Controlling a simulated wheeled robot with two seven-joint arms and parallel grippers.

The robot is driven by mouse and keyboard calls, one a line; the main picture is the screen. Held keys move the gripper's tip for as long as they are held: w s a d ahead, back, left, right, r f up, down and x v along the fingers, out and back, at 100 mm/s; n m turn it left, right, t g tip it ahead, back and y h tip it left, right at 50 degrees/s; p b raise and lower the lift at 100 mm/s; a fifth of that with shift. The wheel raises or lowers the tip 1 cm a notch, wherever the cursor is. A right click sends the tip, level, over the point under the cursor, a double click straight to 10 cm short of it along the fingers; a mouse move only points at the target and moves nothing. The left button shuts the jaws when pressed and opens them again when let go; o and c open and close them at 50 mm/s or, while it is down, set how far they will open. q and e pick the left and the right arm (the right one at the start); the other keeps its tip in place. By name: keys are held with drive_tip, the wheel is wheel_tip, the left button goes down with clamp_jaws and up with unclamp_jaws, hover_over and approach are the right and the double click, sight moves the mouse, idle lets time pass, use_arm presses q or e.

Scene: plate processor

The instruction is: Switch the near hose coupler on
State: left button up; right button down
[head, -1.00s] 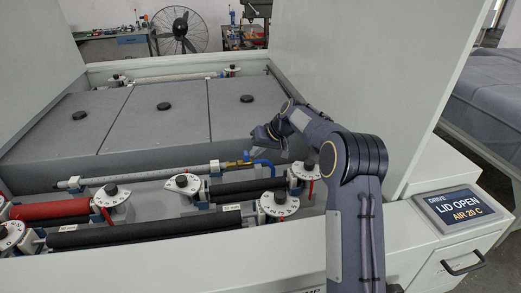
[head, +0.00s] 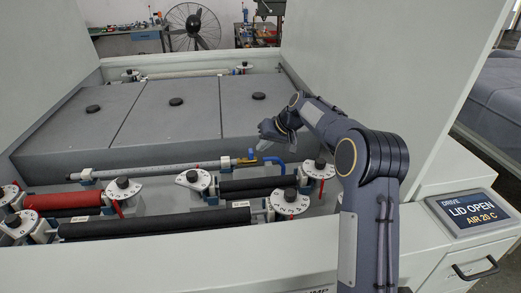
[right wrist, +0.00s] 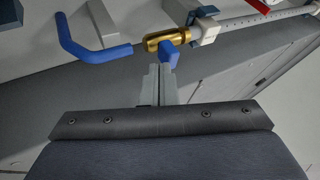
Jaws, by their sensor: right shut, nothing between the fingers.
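The near hose coupler is a brass fitting (head: 246,161) at the right end of a grey spray pipe (head: 160,170), with a blue hose (head: 273,160) on its other side. A blue lever (head: 252,153) stands up from the brass. In the right wrist view the brass fitting (right wrist: 166,39) is at top centre, with the blue lever (right wrist: 169,53) pointing toward my fingers. My right gripper (head: 260,146) is shut and empty, its fingertips (right wrist: 160,67) close beside the lever. I cannot tell whether they touch it. My left gripper is out of view.
Black rollers (head: 155,222) and a red roller (head: 62,201) with numbered dials lie in front of the pipe. Grey covers (head: 165,119) with black knobs lie behind it. Raised lid panels stand at both sides. A screen (head: 467,212) reads LID OPEN.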

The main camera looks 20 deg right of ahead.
drive_tip(key=v, duration=0.5)
drive_tip(key=shift+s+d, duration=0.1)
drive_tip(key=shift+d, duration=0.05)
idle(0.3)
